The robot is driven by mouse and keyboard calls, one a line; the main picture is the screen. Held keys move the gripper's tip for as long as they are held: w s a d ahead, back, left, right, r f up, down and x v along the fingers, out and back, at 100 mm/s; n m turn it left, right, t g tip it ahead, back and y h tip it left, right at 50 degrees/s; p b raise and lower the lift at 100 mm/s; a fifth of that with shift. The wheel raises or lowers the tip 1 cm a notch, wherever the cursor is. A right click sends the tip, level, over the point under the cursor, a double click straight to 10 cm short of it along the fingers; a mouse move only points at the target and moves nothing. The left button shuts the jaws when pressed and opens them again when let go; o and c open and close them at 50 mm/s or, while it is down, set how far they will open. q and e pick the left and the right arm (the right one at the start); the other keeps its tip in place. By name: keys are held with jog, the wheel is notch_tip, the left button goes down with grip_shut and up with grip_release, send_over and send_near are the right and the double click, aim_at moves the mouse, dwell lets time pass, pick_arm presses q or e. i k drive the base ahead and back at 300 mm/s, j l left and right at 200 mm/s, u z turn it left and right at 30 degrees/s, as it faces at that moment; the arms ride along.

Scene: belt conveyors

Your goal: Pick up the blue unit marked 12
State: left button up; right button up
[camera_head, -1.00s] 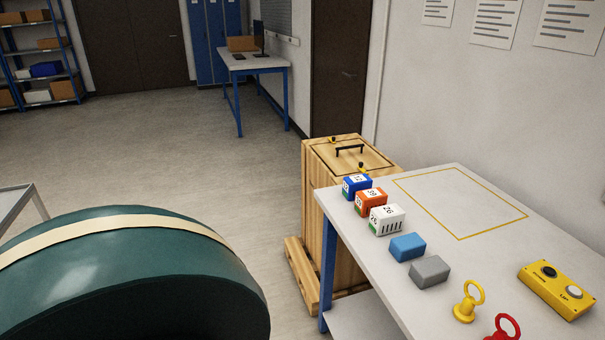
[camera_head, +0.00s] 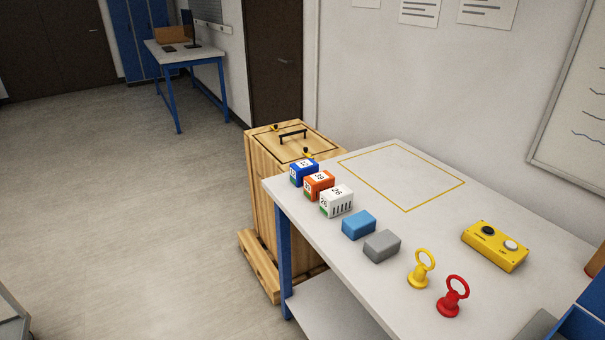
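The blue unit marked 12 (camera_head: 304,172) stands at the far left corner of the white table (camera_head: 320,232), the farthest of a row along its left edge. It has a white label on top and a green patch low on its side. An orange unit marked 39 (camera_head: 319,186) sits right beside it, then a white unit marked 26 (camera_head: 337,202). Neither of my grippers shows in the head view.
A plain blue block (camera_head: 358,225), a grey block (camera_head: 381,246), a yellow ring-handled piece (camera_head: 422,268) and a red one (camera_head: 453,296) continue the row. A yellow button box (camera_head: 495,246) is at right. A yellow-outlined square (camera_head: 402,177) is empty. A wooden crate (camera_head: 292,147) stands behind the table.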

aim_at(299, 170)
jog(key=z, duration=1.1)
jog(key=j+z, duration=1.3)
jog(key=k+j+z, duration=0.2)
jog(key=j, duration=0.25)
jog(key=j+z, duration=0.2)
jog(key=k+j, duration=0.15)
jog(key=j, duration=0.2)
jog(key=k+j+z, duration=0.15)
jog(key=j, duration=0.25)
jog(key=k+j, duration=0.25)
jog(key=j+z, duration=0.05)
jog(key=j, duration=0.05)
